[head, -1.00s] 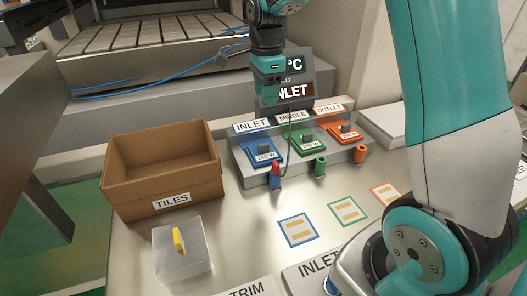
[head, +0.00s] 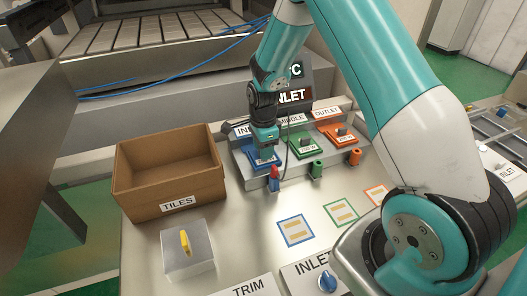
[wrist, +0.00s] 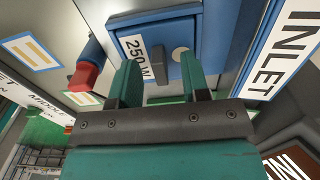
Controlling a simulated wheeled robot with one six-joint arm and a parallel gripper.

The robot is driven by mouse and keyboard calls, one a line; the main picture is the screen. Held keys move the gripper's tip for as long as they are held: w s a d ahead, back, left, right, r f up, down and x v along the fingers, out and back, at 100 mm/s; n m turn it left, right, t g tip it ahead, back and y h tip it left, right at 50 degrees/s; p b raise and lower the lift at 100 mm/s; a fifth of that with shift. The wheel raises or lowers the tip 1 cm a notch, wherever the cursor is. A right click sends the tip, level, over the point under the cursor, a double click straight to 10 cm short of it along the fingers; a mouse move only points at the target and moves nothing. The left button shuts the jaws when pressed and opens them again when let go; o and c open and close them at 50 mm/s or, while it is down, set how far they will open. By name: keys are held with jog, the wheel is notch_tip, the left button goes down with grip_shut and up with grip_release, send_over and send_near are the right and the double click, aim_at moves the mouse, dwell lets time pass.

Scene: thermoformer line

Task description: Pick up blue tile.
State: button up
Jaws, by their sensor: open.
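The blue tile (head: 253,160) lies in the inlet seat, at the left of the row of three. In the wrist view the blue tile (wrist: 172,36) shows its 250 W label and a dark grip block. My gripper (head: 265,155) is over the tile and hides part of it. In the wrist view my gripper (wrist: 160,72) is open, with the grip block showing between its two fingers. I cannot tell whether the fingers touch it.
A green tile (head: 303,146) and an orange tile (head: 341,134) sit to the right. A TILES box (head: 169,180) and a block with a yellow piece (head: 184,242) are at left. The printed squares in front are clear.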

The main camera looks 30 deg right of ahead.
jog(key=shift+f, duration=0.35)
grip_shut()
